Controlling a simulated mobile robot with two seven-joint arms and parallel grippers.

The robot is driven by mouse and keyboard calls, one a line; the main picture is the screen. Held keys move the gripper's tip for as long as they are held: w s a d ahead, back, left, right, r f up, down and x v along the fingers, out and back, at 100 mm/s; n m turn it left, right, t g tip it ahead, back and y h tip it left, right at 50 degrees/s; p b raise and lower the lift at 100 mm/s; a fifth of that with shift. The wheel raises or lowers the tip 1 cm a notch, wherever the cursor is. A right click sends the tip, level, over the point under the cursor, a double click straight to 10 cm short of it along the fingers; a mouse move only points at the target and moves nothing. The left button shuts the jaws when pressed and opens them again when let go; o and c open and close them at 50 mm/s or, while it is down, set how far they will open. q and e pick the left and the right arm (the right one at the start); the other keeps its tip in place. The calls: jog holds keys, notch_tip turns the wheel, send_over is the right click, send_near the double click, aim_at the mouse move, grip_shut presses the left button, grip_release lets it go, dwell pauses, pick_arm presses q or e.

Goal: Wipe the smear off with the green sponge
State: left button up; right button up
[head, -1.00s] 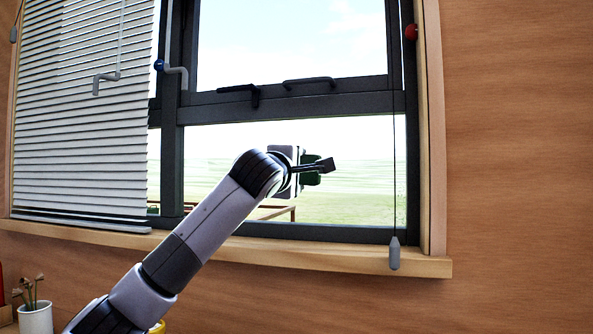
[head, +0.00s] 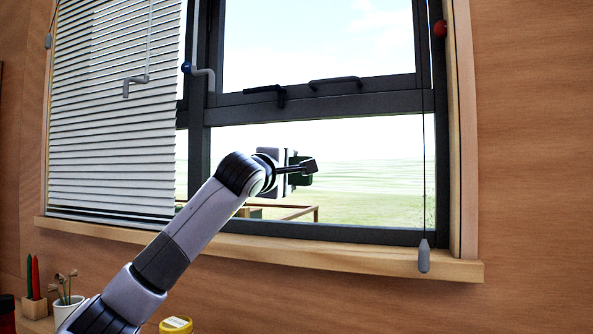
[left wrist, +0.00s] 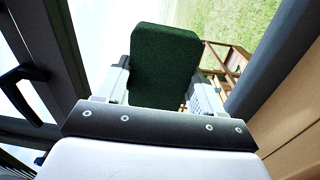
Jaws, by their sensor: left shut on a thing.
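The green sponge (left wrist: 165,62) is held between the two fingers of my left gripper (left wrist: 162,88) in the left wrist view. In the head view my left gripper (head: 304,168) is in front of the lower right window pane (head: 370,175), with a dark green part of the sponge (head: 297,179) showing at its fingers. I cannot tell whether the sponge touches the glass. I cannot make out a smear on the pane; my arm and gripper cover part of it. My right gripper is not in view.
Dark window bars frame the pane, with black handles (head: 335,83) above. A white blind (head: 115,130) hangs at left. A cord with a grey weight (head: 423,255) hangs at right. The wooden sill (head: 370,258) juts out below. A cup (head: 66,309) and a yellow-lidded jar (head: 176,325) stand lower left.

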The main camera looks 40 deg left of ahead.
pick_arm(q)
jog(key=shift+s+a+p, duration=0.2)
jog(key=shift+s+a, duration=0.05)
jog(key=shift+a, duration=0.7)
jog(key=shift+s+a+p, duration=0.2)
jog(key=shift+s+a, duration=0.05)
jog(key=shift+a, duration=0.7)
jog(key=shift+s, duration=0.1)
jog(key=shift+b+v, duration=1.3)
jog(key=shift+v, duration=1.55)
jog(key=shift+r, duration=0.2)
jog(key=shift+d, duration=0.1)
